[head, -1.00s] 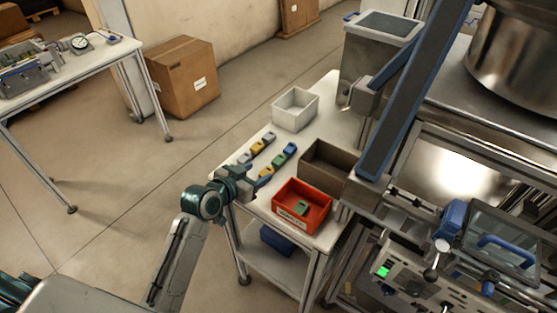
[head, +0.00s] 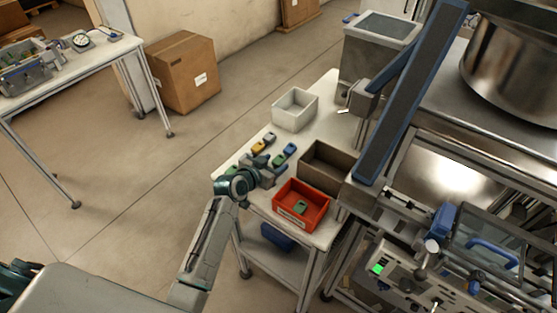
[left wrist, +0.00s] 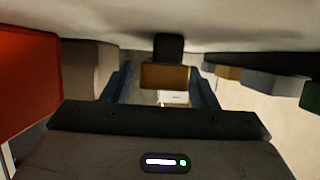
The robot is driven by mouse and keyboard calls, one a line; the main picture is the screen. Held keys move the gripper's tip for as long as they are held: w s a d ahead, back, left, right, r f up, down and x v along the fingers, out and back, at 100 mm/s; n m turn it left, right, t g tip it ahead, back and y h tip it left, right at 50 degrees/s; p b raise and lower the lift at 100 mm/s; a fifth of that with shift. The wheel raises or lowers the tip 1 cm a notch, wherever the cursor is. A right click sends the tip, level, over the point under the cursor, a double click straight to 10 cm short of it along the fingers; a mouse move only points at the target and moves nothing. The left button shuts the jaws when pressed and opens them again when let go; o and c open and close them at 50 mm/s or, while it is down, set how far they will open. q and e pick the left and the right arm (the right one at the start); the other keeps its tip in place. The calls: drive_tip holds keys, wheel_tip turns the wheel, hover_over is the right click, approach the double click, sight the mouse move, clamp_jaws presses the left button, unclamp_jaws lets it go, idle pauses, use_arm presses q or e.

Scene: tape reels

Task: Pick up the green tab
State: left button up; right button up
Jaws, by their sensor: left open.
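Small tabs lie in rows on the white table. A green tab (head: 279,160) lies just beyond my left gripper (head: 273,174), next to a blue tab (head: 290,149). Another green tab (head: 301,207) lies in the red bin (head: 316,213). In the left wrist view a green tab (left wrist: 312,95) shows at the right edge, outside the fingers. My left gripper is open at table height. My right gripper is not in view.
A yellow tab (head: 258,147) and a grey tab (head: 270,137) lie farther back. A white bin (head: 296,122) stands behind them. A brown bin (head: 335,176) and the red bin stand to the right. A slanted blue-grey beam rises at the right.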

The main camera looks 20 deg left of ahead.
use_arm(q)
drive_tip(key=shift+c, duration=0.2)
drive_tip(key=c, duration=1)
drive_tip(key=shift+r, duration=0.1)
